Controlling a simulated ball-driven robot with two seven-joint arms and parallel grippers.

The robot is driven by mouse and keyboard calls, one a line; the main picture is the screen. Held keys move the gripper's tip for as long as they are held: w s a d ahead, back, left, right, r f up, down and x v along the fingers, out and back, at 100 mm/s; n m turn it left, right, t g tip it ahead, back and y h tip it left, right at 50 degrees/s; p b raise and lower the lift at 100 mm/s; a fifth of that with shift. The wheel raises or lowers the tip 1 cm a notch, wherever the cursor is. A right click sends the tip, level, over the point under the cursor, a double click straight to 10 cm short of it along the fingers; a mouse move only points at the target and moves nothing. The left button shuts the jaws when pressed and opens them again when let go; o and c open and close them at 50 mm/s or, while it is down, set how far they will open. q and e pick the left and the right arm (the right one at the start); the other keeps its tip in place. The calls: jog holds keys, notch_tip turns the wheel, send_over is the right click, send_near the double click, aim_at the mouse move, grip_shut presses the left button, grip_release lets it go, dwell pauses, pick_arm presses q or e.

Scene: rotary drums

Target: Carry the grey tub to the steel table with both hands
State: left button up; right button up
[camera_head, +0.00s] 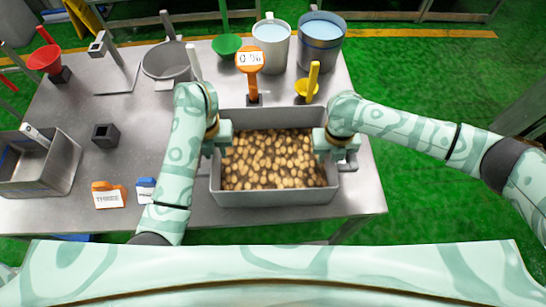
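The grey tub (276,199) is full of small tan, potato-like pieces and stands at the right part of the steel table (107,159), near its front edge. I cannot tell whether it rests on the top or is held just above it. My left gripper (214,145) is at the tub's left end, and my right gripper (345,155) is at its right end, by a small handle-like part. The arms and gripper bodies hide the fingertips, so I cannot see whether either one grips the tub.
At left are a steel basin (62,165), a pot (166,61) and a "THREE" card (108,197). Green floor lies right of the table.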

pick_arm(q)
grip_shut()
pick_arm(e)
grip_shut()
jog(key=shift+w, duration=0.1)
dwell(1.2)
